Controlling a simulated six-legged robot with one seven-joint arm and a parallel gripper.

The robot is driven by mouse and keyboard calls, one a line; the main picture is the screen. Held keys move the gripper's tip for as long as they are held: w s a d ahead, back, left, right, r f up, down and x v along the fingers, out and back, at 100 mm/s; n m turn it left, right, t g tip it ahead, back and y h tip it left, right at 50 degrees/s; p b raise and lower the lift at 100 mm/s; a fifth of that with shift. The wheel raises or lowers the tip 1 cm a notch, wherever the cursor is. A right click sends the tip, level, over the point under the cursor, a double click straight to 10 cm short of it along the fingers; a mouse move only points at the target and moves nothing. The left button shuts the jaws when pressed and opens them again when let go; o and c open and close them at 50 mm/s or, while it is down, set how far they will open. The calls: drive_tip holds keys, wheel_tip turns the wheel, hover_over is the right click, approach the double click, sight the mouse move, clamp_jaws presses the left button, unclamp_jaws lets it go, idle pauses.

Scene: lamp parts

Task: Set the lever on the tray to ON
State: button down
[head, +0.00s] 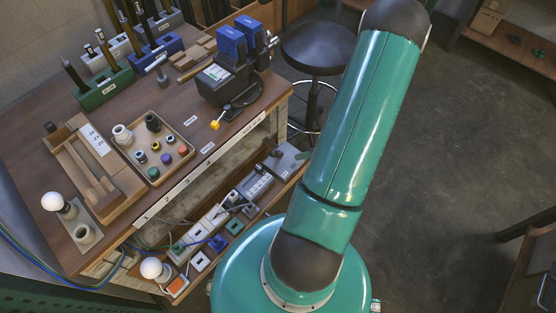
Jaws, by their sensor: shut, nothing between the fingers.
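A pull-out tray (187,291) below the worktop carries a row of small electrical parts, with a grey boxed part (256,186) and pale block-shaped parts (212,217) among them. Which of these is the lever, and how it is set, is too small to tell. On the worktop above, a short arm with a yellow tip (216,124) sticks out from the foot of a black device (228,82). Small white labels lie near it, their text unreadable. My gripper is outside the picture; only my teal arm shows, rising at the right of the bench.
A wooden tray (118,147) with sockets and coloured caps stands on the worktop (185,95), beside a wooden box (70,160). White bulbs (53,201) and loose wires (50,262) are at the lower left. A black stool (318,47) stands behind.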

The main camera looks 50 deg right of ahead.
sight(276, 154)
drive_tip(key=x, duration=1)
drive_tip(key=shift+d+r+m+y, duration=0.3)
drive_tip(key=shift+m+y, duration=0.1)
drive_tip(key=shift+y, duration=0.4)
idle(0.4)
drive_tip(key=shift+w+d+r+m+t+y, duration=0.15)
drive_tip(key=shift+d+m+t+y, duration=0.15)
drive_tip(key=shift+d+m+y, duration=0.15)
drive_tip(key=m+y, duration=0.1)
drive_tip(key=d+m+t+y, duration=0.1)
drive_tip(key=d+m+y, duration=0.1)
drive_tip(key=y, duration=0.1)
drive_tip(key=shift+r, duration=0.25)
drive_tip(key=shift+d+h, duration=0.25)
drive_tip(key=shift+d, duration=0.15)
drive_tip(key=shift+d+f, duration=0.1)
drive_tip(key=shift+d, duration=0.5)
